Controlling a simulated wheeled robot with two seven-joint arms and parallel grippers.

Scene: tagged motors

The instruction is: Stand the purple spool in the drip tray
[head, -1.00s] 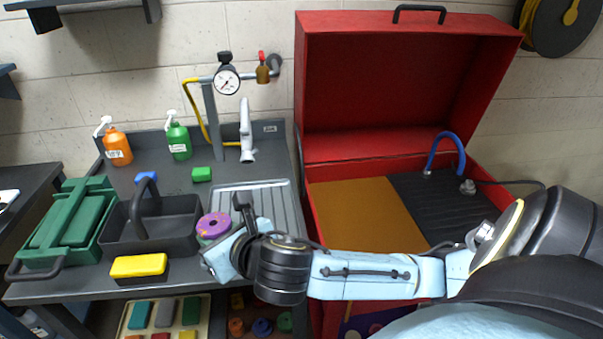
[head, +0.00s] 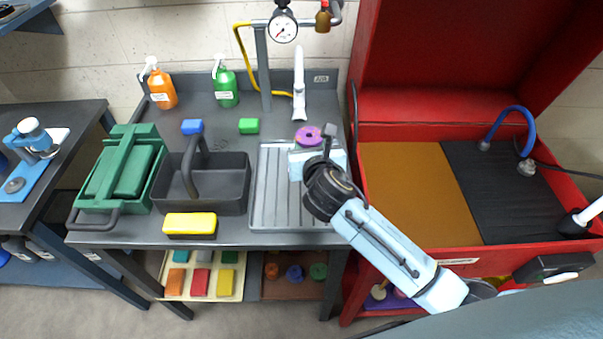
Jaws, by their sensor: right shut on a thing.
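The purple spool (head: 307,133) shows its round flange with a dark centre hole and small orange marks. My right gripper (head: 315,150) is shut on it, just in front of it in the picture. The spool's lower part is hidden behind my gripper. The drip tray (head: 268,205) is the grey ribbed panel on the bench, right of the black caddy. The spool appears over the tray's back right end; I cannot tell whether it touches the tray. My left gripper is not in view.
A black caddy (head: 233,190), a yellow block (head: 190,222) and a green toolbox (head: 120,172) stand left of the tray. The red cabinet (head: 400,132) stands right.

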